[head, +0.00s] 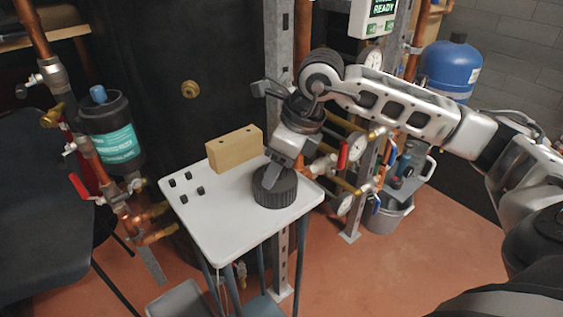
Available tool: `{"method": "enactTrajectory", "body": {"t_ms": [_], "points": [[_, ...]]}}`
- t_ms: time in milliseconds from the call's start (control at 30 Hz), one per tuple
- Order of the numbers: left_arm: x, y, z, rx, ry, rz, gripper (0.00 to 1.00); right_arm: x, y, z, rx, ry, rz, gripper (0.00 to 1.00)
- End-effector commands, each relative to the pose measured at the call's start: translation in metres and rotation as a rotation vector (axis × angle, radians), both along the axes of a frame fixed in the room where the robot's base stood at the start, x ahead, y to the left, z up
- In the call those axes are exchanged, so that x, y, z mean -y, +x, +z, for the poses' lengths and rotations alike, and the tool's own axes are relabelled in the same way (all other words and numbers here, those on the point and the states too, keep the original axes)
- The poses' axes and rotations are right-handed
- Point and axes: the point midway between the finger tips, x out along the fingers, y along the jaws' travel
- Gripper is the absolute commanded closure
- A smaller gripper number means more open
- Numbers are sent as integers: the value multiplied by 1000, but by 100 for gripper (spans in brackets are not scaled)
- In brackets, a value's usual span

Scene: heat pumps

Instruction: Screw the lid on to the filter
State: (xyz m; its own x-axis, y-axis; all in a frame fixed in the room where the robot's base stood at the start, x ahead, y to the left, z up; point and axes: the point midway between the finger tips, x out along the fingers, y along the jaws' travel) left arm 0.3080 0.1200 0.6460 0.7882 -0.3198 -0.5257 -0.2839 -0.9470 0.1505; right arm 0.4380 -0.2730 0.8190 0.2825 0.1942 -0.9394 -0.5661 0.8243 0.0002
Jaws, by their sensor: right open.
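The lid (276,193) is a black, round, ridged cap. It rests on the small white table, near its front right edge. My right gripper (273,177) comes down from above with its fingers at the lid's top. It is open, and I cannot tell whether the fingers touch the lid. The filter (119,148) is a black upright cylinder with a teal label, on the copper pipework at the left. A small blue part shows at its top. My left gripper is not in view.
The white table (222,227) also holds a tan block (234,152) with holes and several small black pieces (186,188). Red-handled valves and copper pipes surround the filter. Pipes, gauges and a metal post stand behind the table. A dark table is at far left.

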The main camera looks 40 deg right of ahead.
Motion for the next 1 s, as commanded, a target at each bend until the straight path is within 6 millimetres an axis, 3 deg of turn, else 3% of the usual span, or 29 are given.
{"method": "enactTrajectory", "body": {"t_ms": [267, 433, 667, 1000], "points": [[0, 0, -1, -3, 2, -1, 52, 0, 0, 0, 0, 0, 0, 45], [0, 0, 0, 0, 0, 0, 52, 0, 0, 0, 0, 0, 0, 90], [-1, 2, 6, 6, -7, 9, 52, 0, 0, 4, 1, 0, 0, 90], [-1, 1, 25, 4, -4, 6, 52, 0, 0, 32, 1, 0, 1, 90]]}}
